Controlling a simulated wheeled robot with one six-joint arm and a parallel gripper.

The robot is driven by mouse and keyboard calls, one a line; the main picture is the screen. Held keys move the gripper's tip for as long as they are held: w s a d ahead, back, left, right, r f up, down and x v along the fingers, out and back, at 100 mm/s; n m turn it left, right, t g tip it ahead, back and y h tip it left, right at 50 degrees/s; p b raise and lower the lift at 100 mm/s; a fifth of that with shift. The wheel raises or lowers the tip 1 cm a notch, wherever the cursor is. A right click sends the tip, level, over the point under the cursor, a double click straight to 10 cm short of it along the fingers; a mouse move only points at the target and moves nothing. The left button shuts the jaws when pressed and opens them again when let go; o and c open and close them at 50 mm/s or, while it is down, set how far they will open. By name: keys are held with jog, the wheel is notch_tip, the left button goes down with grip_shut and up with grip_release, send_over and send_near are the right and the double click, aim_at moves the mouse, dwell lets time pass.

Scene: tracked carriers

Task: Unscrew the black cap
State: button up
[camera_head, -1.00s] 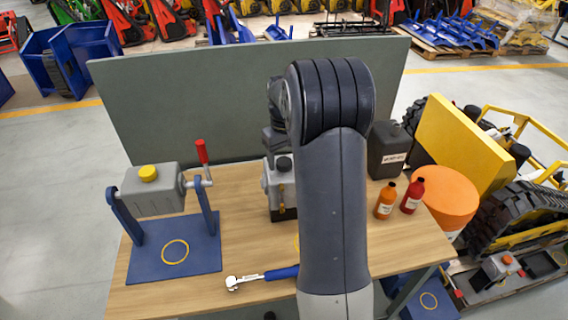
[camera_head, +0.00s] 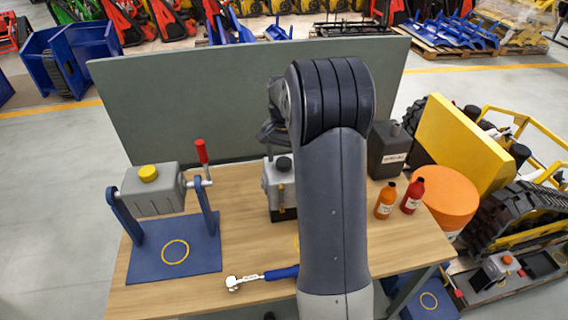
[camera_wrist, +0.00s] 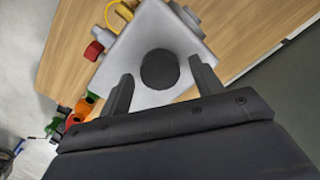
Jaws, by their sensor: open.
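The black cap (camera_wrist: 160,69) is round and sits on top of a light grey housing (camera_wrist: 128,62). In the head view the black cap (camera_head: 284,163) shows on the upright grey housing (camera_head: 270,183), partly hidden behind my arm. My gripper (camera_wrist: 160,82) is open in the wrist view. Its two fingers stand on the left and right of the cap, with a gap on each side. I cannot tell how far above the cap the fingertips are. In the head view the gripper is mostly hidden by my arm.
A blue stand (camera_head: 147,262) with a grey tank and yellow cap (camera_head: 148,173) stands at the left. A wrench (camera_head: 262,277) lies in front. Orange (camera_head: 386,200) and red (camera_head: 412,196) bottles and a dark canister (camera_head: 388,153) stand right. A grey panel (camera_head: 200,105) rises behind.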

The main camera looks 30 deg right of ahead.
jog(key=m, duration=1.1)
jog(key=shift+m, duration=0.3)
jog(key=shift+c, duration=0.3)
jog(key=c, duration=0.7)
jog(key=n, duration=0.7)
jog(key=shift+n, duration=1.4)
